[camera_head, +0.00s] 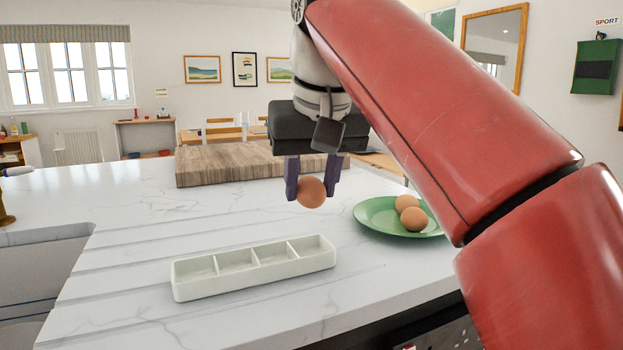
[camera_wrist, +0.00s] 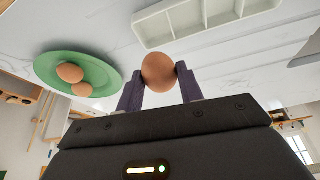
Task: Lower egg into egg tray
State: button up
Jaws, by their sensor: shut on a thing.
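My gripper (camera_head: 311,190) is shut on a brown egg (camera_head: 311,193) and holds it above the counter, behind the egg tray. The same egg (camera_wrist: 158,71) sits between the two purple fingers in the wrist view. The egg tray (camera_head: 254,276) is a white, long, shallow holder with several compartments in a row, and those I can see into look empty. It also shows in the wrist view (camera_wrist: 153,30), apart from the egg. Two more brown eggs, one (camera_head: 414,219) in front of the other (camera_head: 406,202), lie on a green plate (camera_head: 370,213) to the right.
A wooden board (camera_head: 225,168) lies on the marble counter (camera_head: 130,215) behind my gripper. A sink recess (camera_head: 40,262) is at the left. The counter between the egg tray and the board is clear. The counter's front edge runs along the lower right.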

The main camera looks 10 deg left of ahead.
jog(key=shift+f, duration=0.1)
jog(key=shift+f+b, duration=0.8)
jog(key=shift+f, duration=0.1)
jog(key=b, duration=0.4)
send_over(307, 254)
jog(key=s, duration=0.2)
jog(key=shift+s+d+f, duration=0.1)
jog(key=shift+d+f, duration=0.15)
jog(key=shift+f, duration=0.9)
jog(key=shift+d+f, duration=0.2)
jog(key=shift+f, duration=0.95)
